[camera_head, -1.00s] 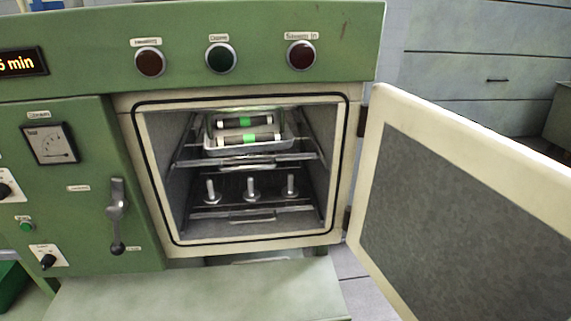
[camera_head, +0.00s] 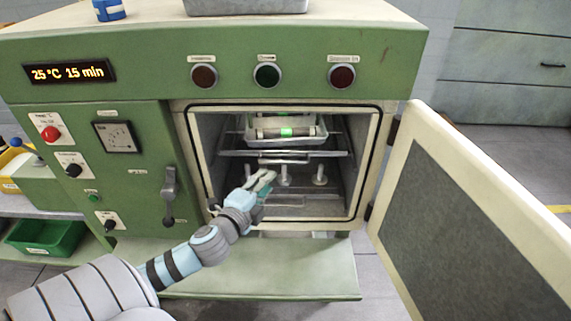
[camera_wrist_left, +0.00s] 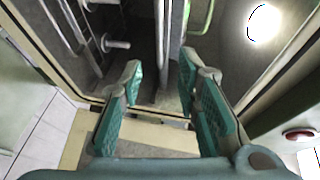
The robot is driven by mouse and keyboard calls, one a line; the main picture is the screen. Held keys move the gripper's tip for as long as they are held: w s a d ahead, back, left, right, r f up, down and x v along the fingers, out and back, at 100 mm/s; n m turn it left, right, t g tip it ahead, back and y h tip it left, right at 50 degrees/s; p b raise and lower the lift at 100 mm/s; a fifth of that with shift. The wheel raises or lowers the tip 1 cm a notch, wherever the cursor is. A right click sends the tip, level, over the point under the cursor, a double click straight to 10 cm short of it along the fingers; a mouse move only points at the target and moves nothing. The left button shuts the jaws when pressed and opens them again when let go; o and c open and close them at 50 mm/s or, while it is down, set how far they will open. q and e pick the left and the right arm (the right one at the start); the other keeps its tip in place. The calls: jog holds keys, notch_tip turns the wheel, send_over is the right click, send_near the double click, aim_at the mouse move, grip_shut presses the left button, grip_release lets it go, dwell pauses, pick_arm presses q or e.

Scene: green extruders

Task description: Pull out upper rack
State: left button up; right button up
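The upper rack (camera_head: 330,153) is inside the open oven chamber, with its front bar and handle facing out. A metal tray (camera_head: 303,139) on it holds a cylinder with a green band (camera_head: 286,132). My left gripper (camera_head: 266,181) is at the chamber opening, below and left of the upper rack's handle. In the left wrist view its fingers (camera_wrist_left: 160,72) are spread, with nothing gripped. A metal bar (camera_wrist_left: 161,45), apparently the rack's, shows ahead between the fingertips, apart from them. My right gripper is out of view.
The lower rack (camera_head: 320,207) carries upright metal pegs (camera_head: 319,175), partly hidden by my left gripper. The oven door (camera_head: 455,220) stands open at right. A lever (camera_head: 169,195) is on the green panel at left. A green shelf (camera_head: 250,268) juts out below.

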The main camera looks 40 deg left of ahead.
aim_at(285, 163)
pick_arm(q)
jog(key=x, duration=1.3)
jog(key=shift+w+f, duration=0.1)
jog(key=shift+w, duration=0.1)
jog(key=shift+d, duration=0.1)
jog(key=shift+c, duration=0.2)
grip_shut()
